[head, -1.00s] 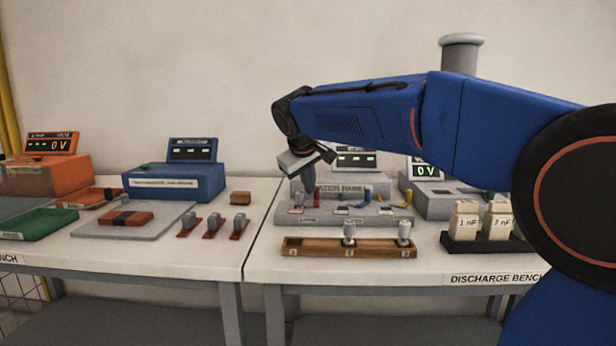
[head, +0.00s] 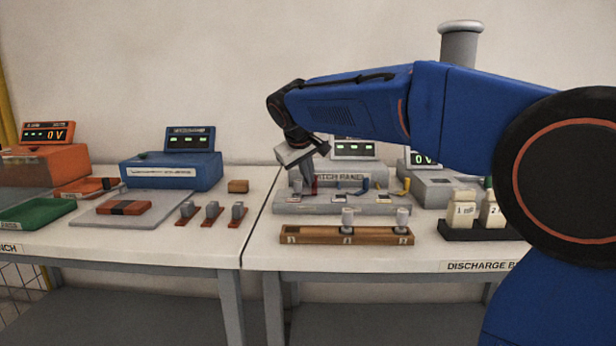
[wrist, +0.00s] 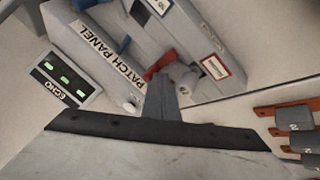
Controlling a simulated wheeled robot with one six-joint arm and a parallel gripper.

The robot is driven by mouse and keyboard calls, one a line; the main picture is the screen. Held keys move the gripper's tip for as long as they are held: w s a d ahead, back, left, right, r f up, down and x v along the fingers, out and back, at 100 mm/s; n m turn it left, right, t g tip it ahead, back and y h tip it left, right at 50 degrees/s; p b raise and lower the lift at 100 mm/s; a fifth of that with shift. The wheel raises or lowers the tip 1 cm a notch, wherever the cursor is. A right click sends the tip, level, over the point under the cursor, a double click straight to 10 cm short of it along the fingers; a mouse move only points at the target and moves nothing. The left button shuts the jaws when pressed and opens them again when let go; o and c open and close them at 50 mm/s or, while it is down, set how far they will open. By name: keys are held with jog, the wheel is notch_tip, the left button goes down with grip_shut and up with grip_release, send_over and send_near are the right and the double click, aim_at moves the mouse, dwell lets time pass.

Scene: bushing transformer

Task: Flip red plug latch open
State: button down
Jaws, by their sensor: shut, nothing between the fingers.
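The patch panel (head: 340,207) is a grey stepped unit on the right bench. It carries a row of red, blue and yellow levers. The red latch (head: 314,182) is at its left end, partly behind my gripper (head: 304,182). In the wrist view the red latch (wrist: 160,66) sticks up at a slant, beside a grey round plug end (wrist: 188,82) and a red-edged label. My gripper (wrist: 162,86) is shut and empty, its tips close beside the red latch. I cannot tell whether they touch. A blue lever (wrist: 122,45) lies farther along the panel.
A wooden rack (head: 346,236) with grey plugs stands in front of the panel. A black holder with capacitors (head: 462,214) is to its right. A display unit (head: 352,150) stands behind. Several red-based grey pieces (head: 211,212) sit left of the bench gap.

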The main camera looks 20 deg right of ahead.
jog(key=shift+w+m+h, duration=0.1)
jog(key=shift+m+h, duration=0.2)
jog(key=shift+m, duration=0.2)
jog(key=shift+w+d+m+g+h, duration=0.1)
jog(key=shift+d+m+g+h, duration=0.05)
jog(key=shift+m+g+h, duration=0.55)
jog(key=m, duration=0.1)
jog(key=m+g, duration=0.1)
jog(key=m, duration=0.1)
jog(key=shift+d+m+h, duration=0.3)
jog(key=shift+d+h, duration=0.05)
jog(key=shift+h, duration=0.05)
jog(key=shift+s+a, duration=0.5)
jog(key=shift+a, duration=0.1)
